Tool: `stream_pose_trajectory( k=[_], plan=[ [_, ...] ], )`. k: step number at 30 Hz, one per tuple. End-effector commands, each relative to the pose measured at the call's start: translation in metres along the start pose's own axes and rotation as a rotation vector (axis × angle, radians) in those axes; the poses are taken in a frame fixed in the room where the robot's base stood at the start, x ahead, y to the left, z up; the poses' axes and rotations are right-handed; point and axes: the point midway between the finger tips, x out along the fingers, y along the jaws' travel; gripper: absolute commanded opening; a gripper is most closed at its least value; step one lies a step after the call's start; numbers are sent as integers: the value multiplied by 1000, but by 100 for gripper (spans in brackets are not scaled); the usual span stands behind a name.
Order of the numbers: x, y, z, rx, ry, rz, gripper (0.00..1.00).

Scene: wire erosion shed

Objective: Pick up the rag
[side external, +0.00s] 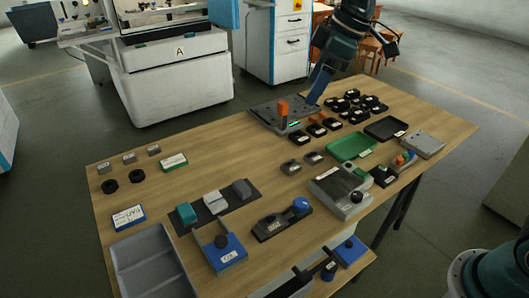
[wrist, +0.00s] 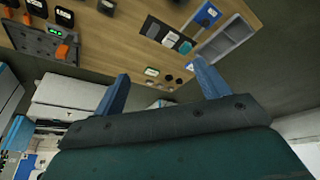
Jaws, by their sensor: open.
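I cannot pick out a rag for certain in either view. My gripper (side external: 316,98) is over the back of the wooden table, beside the right edge of a dark plate (side external: 262,112). Its blue fingers overlap in the side view. In the wrist view my gripper (wrist: 160,72) shows two blue fingers wide apart, with nothing held between them. An orange piece (side external: 283,107) stands upright on the dark plate; it also shows in the wrist view (wrist: 62,51).
Several black parts (side external: 350,104) crowd the table right of my gripper. A green tray (side external: 351,147) and a black tray (side external: 386,128) lie nearer. A grey compartment tray (side external: 148,262) is at the front left. The table's middle left has bare wood.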

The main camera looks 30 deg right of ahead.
Motion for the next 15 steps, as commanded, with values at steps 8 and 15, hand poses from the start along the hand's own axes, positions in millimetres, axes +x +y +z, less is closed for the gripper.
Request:
stream_pose_trajectory(
  k=[8,15],
  plan=[
    [57,19,-44,-169,-7,-76,75],
    [112,29,-73,-314,-6,-142,75]
  ],
)
